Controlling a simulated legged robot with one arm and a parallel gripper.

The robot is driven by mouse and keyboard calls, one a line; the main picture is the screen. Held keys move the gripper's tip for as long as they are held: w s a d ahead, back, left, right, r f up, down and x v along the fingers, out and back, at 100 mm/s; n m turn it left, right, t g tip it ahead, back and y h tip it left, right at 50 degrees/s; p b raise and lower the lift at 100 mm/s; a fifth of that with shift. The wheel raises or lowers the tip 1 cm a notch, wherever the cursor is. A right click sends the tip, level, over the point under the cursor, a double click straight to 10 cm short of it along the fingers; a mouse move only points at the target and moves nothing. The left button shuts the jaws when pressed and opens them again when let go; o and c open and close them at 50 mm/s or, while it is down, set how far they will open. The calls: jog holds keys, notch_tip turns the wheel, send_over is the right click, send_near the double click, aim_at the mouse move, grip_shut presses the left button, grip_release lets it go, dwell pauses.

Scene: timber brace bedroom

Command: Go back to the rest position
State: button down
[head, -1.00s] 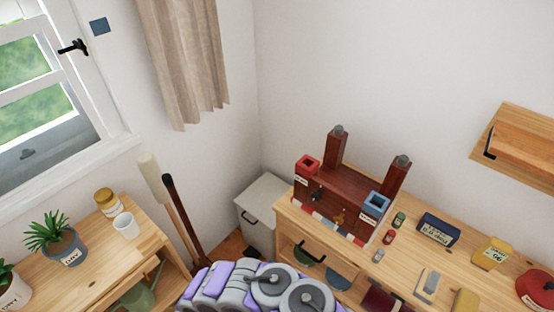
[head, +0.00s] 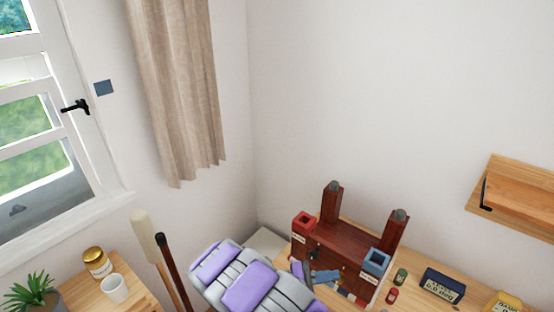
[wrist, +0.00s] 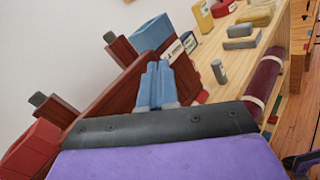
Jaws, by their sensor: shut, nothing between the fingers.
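My gripper (head: 326,276) is shut and empty, its blue fingers side by side in front of the dark red wooden stand (head: 340,245). In the wrist view the closed fingers (wrist: 160,70) overlap the stand's board (wrist: 115,100); I cannot tell whether they touch it. The stand has two upright posts, a red box (head: 304,222) at its left and a blue box (head: 376,261) at its right. In the wrist view the red box (wrist: 28,150) is at lower left and the blue box (wrist: 152,33) near the top. My purple and grey arm hides part of the desk.
The wooden desk (head: 415,298) carries a small green jar (head: 400,276), a small red jar (head: 392,295) and a dark blue box (head: 442,285). A wall shelf (head: 515,200) is at right. A table with a white cup (head: 114,288) and long handles (head: 172,265) stand left.

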jog(key=s+d+r+m+g+y, duration=0.4)
jog(key=s+d+r+m, duration=0.15)
jog(key=s, duration=0.25)
jog(key=s+d+r+m+g+y, duration=0.3)
jog(key=s+d+r+m+g, duration=0.15)
jog(key=s+r, duration=0.25)
jog(key=s+a+r+m+t+y, duration=0.2)
jog(key=s+a+y, duration=0.3)
jog(key=s, duration=0.3)
jog(key=s+a+r+m+t+y, duration=0.2)
jog(key=s+a+y, duration=0.3)
jog(key=s, duration=0.3)
jog(key=shift+s+a+r+m+y, duration=0.2)
jog(key=shift+m+y, duration=0.3)
jog(key=shift+m, duration=0.2)
